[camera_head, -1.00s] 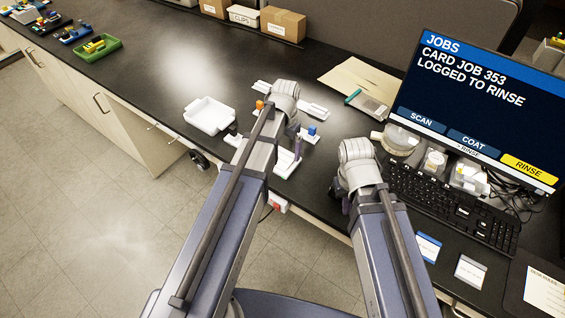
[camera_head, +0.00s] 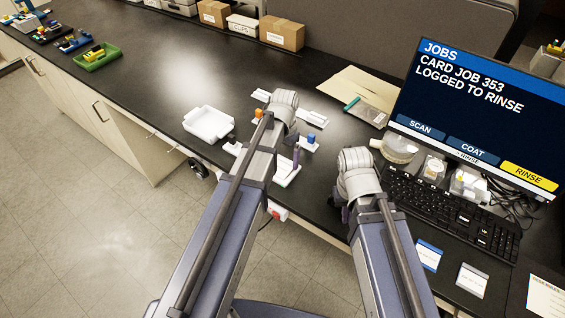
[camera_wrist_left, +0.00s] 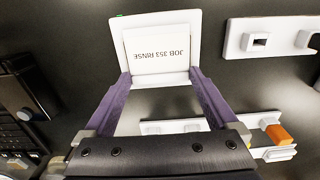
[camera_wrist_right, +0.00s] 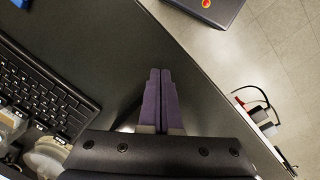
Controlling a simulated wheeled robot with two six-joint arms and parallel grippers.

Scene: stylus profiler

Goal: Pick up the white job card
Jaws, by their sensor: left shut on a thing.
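The white job card (camera_wrist_left: 158,50), printed "JOB 353 RINSE" and seen upside down, is between the two purple fingertips of my left gripper (camera_wrist_left: 160,74) in the left wrist view. My left gripper is shut on it. A white holder or plate (camera_wrist_left: 152,20) shows behind and around the card; I cannot tell how far apart they are. In the head view my left wrist hides the card, and a purple finger shows over a white stand (camera_head: 288,174). My right gripper (camera_wrist_right: 160,72) is shut and empty over the black bench in the right wrist view.
A white tray (camera_head: 208,123) stands left of my left arm. White stands with an orange block (camera_wrist_left: 278,134) and a blue block (camera_head: 311,138) are close by. A keyboard (camera_head: 455,210) and monitor (camera_head: 478,115) are at the right.

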